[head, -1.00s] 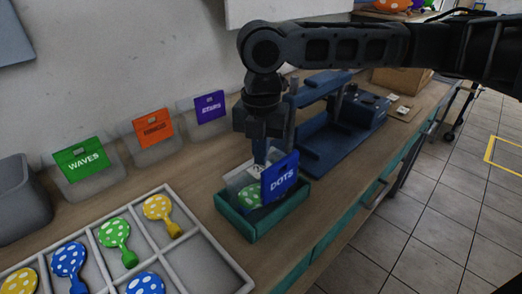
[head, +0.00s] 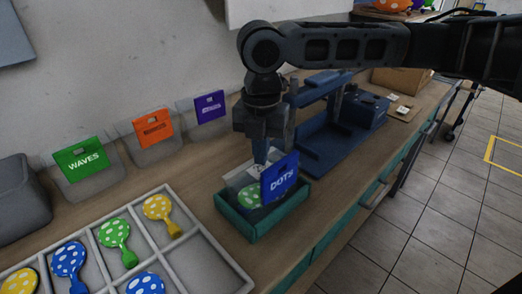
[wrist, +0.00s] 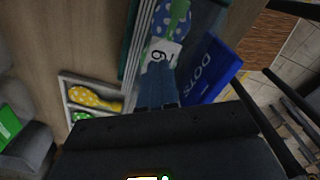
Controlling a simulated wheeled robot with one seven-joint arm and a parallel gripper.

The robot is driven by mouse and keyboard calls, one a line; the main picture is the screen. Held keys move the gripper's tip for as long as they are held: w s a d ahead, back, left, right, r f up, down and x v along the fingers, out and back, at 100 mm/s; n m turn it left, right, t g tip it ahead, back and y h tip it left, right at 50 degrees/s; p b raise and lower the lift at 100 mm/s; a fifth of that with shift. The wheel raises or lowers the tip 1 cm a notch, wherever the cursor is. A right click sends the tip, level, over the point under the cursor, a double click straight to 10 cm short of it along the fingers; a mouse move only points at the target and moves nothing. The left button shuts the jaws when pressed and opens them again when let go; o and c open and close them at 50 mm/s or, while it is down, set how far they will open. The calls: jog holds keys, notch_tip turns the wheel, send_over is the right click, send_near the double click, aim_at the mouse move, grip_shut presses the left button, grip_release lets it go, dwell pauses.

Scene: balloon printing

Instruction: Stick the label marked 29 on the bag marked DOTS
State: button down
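The bag marked DOTS is clear with a blue header (head: 280,178). It leans upright in a teal tray (head: 245,232), with a green dotted balloon (head: 250,196) showing inside. In the wrist view the blue header (wrist: 209,70) is right of my fingers. My gripper (head: 261,158) points down over the tray, close to the bag's clear front. Its blue fingers (wrist: 158,84) are together on the edge of the white label marked 29 (wrist: 160,54), which extends past the tips over the bag. The label also shows under the fingertips (head: 259,168). I cannot tell whether it touches the bag.
Bags marked WAVES (head: 82,160), an orange-header bag (head: 153,129) and a purple-header bag (head: 210,107) stand along the wall. A divided white tray (head: 210,250) of dotted balloons is at front left. A blue press (head: 325,140) stands behind the teal tray.

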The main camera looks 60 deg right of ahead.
jog(key=shift+f+b, duration=0.4)
jog(key=shift+f, duration=0.55)
dwell(1.5)
jog(key=shift+r, duration=0.1)
jog(key=shift+r+p, duration=3.05)
jog(key=shift+r, duration=0.45)
